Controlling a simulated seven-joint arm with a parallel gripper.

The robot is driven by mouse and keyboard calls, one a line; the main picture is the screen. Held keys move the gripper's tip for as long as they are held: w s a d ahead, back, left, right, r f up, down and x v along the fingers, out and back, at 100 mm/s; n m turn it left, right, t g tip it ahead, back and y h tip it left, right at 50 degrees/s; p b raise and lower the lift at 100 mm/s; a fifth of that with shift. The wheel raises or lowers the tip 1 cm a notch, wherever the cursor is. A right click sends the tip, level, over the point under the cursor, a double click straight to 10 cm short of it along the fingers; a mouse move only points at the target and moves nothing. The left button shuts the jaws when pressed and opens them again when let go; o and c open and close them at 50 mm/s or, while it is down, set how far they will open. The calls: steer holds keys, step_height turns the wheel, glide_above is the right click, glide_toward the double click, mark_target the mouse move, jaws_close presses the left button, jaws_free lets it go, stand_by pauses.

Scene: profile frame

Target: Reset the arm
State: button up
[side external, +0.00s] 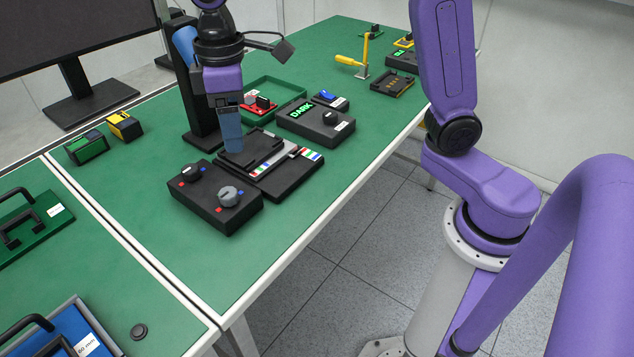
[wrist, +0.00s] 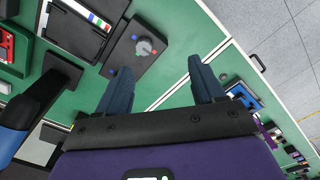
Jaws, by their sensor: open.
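My gripper (side external: 232,148) points down above the green table (side external: 270,255) in the side external view, at the left edge of a black fixture (side external: 280,178) with coloured strips. In the wrist view my gripper's (wrist: 161,72) two blue fingers are spread apart with nothing between them. In the side view the fingers overlap into one shape, and their height above the fixture is hard to judge. A black box with two knobs (side external: 215,210) sits just in front of the gripper, and it also shows in the wrist view (wrist: 125,55).
A black display box (side external: 310,132) reading "DARK" stands behind the fixture, near a green tray (side external: 290,84). A dark post (side external: 200,125) rises close behind my gripper. Green (side external: 86,147) and yellow (side external: 124,126) blocks sit at left. The table's front strip is clear.

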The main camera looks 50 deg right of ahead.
steer(key=s+d+f+n, duration=0.1)
steer(key=s+d, duration=0.3)
steer(key=s, duration=0.4)
steer(key=s+d+f+n, duration=0.1)
steer(key=s+d+f, duration=0.3)
steer(key=s, duration=0.4)
steer(key=s+d+f, duration=0.2)
steer(key=s+d, duration=0.4)
steer(key=s, duration=0.2)
steer(key=shift+d+f+n, duration=0.15)
steer(key=shift+n, duration=0.25)
